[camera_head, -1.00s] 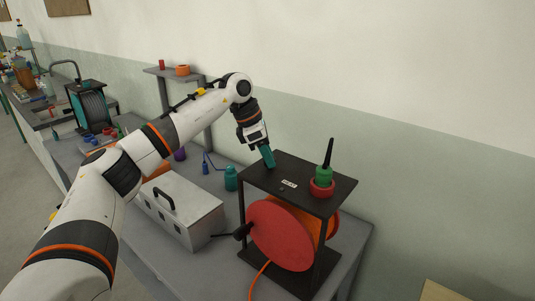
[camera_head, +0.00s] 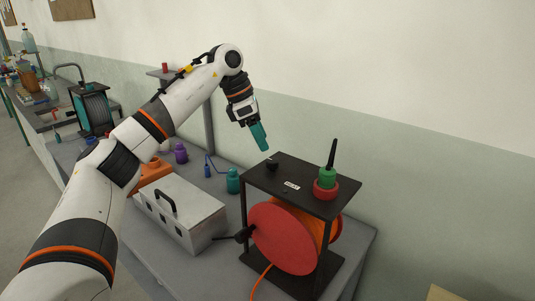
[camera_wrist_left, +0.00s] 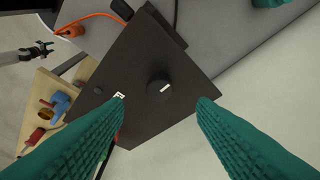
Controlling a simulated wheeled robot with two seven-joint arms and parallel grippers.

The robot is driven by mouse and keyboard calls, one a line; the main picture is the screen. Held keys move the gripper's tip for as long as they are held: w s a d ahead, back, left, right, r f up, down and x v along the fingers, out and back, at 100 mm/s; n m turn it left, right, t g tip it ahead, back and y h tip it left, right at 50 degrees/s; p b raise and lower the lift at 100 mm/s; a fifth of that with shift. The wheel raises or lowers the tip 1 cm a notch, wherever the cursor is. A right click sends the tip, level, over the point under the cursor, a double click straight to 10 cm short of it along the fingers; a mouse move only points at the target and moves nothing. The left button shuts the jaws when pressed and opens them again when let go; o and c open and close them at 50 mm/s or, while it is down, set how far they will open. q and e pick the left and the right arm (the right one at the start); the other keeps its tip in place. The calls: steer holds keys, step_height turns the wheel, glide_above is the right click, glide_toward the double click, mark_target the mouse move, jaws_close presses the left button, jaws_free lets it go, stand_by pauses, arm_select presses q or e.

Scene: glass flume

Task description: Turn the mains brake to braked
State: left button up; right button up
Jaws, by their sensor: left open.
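The mains brake appears to be the round black knob (camera_head: 272,165) on top of the black reel stand (camera_head: 318,205), near its back left corner. In the left wrist view the knob (camera_wrist_left: 158,88) shows a white pointer line. A small white label (camera_head: 292,185) lies beside it, too small to read. My left gripper (camera_head: 264,148) has teal fingers, points down and is above and slightly left of the knob, apart from it. In the left wrist view its fingers (camera_wrist_left: 161,102) are spread, with the knob between and beyond the tips.
A green and red stacked piece with a black spike (camera_head: 326,180) stands on the stand's right end. Below are a red reel (camera_head: 283,238) and its black crank (camera_head: 240,234). A grey metal case (camera_head: 182,212) and teal bottle (camera_head: 233,181) stand left. The wall is close behind.

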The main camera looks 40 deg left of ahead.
arm_select(q)
steer(key=v, duration=0.5)
steer(key=shift+r, duration=0.25)
steer(key=shift+f, duration=0.1)
